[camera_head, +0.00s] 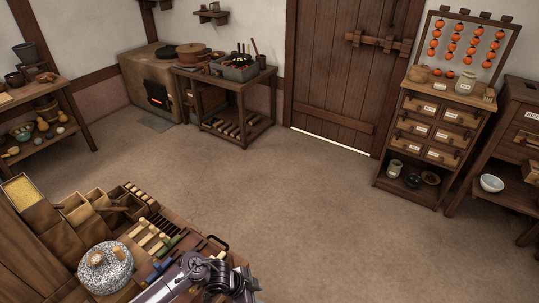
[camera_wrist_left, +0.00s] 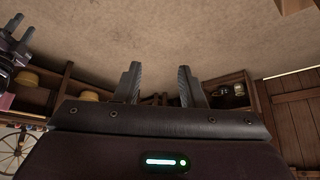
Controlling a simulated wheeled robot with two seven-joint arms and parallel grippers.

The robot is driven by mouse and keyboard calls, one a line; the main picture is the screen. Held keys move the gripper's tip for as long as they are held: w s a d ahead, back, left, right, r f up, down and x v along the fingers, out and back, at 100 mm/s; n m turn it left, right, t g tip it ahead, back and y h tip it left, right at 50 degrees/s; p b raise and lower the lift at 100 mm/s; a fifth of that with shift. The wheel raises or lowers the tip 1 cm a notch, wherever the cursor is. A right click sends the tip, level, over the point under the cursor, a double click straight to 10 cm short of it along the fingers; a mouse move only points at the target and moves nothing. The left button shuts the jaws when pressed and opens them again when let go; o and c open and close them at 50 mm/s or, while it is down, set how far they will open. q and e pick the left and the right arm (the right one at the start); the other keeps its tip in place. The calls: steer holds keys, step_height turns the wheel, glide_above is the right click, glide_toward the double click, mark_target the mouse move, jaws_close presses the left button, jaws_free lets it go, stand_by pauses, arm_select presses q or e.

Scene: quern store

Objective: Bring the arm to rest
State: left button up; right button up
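My left gripper (camera_wrist_left: 158,88) shows in the left wrist view with its two dark fingers apart. Nothing is seen between them. In the head view a grey jointed arm of mine (camera_head: 200,275) reaches in at the bottom, over the front edge of the near bench (camera_head: 232,262); its fingertips cannot be made out there. At the left edge of the wrist view are two dark prongs (camera_wrist_left: 17,40), perhaps my right gripper, cut off by the frame; I cannot tell its state.
A speckled stone quern (camera_head: 105,270) and wooden bins (camera_head: 82,215) stand on the near bench. A drawer cabinet (camera_head: 430,135) stands at the right, a stove (camera_head: 155,85) and side table (camera_head: 228,85) at the back. The floor (camera_head: 270,190) between is clear.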

arm_select(q)
steer(key=s+a+f+n+t+y, duration=0.1)
steer(key=s+a+f+n, duration=0.4)
steer(key=s+f, duration=0.4)
steer(key=s+a+f+n+y, duration=0.1)
steer(key=s+a+f+n, duration=0.4)
steer(key=f, duration=0.5)
steer(key=s+a+f+n+y, duration=0.1)
steer(key=s+a+f+y, duration=0.1)
steer(key=s, duration=0.9)
steer(key=s+a+f+n+g+y+b, duration=0.1)
steer(key=s+a+f, duration=0.4)
steer(key=s, duration=0.6)
steer(key=shift+s+a+f+n+y, duration=0.2)
steer(key=shift+a+n+y, duration=0.4)
steer(key=shift+a, duration=0.65)
steer(key=shift+w, duration=0.1)
